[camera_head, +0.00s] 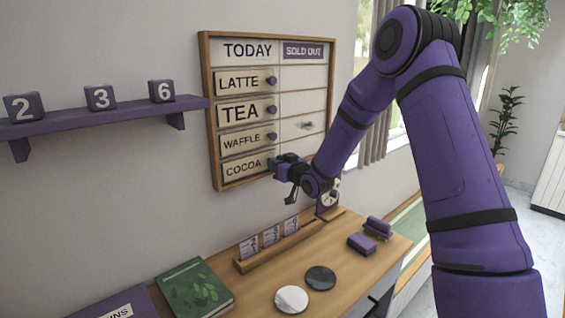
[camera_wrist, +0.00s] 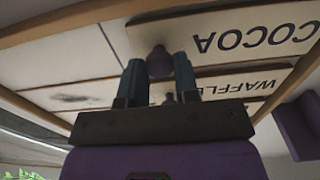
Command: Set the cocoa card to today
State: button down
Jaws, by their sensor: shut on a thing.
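The cocoa card (camera_head: 243,167) is in the bottom row of the wall board (camera_head: 206,110), under the TODAY heading (camera_head: 248,50). It also shows upside down at the upper right of the wrist view (camera_wrist: 240,38). My gripper (camera_head: 275,163) is at the card's right end. In the wrist view its two fingers (camera_wrist: 158,75) are shut on the card's purple knob (camera_wrist: 158,60), one on each side. The waffle card (camera_head: 243,141) is just above the cocoa card. The SOLD OUT column (camera_head: 303,75) shows no cards, only a dark smudge.
The latte card (camera_head: 240,82) and tea card (camera_head: 241,111) are also under TODAY. A purple shelf (camera_head: 100,118) with number cubes is at left. Below, the counter (camera_head: 235,290) holds a card rack (camera_head: 278,246), a green book (camera_head: 192,288) and two round discs.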

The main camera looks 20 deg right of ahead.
jog(key=shift+a+f, duration=0.1)
jog(key=shift+a, duration=0.15)
jog(key=c, duration=0.9)
grip_release()
jog(key=shift+s+a, duration=0.1)
jog(key=v, duration=1)
jog(key=shift+s+d, duration=0.25)
jog(key=shift+s, duration=0.1)
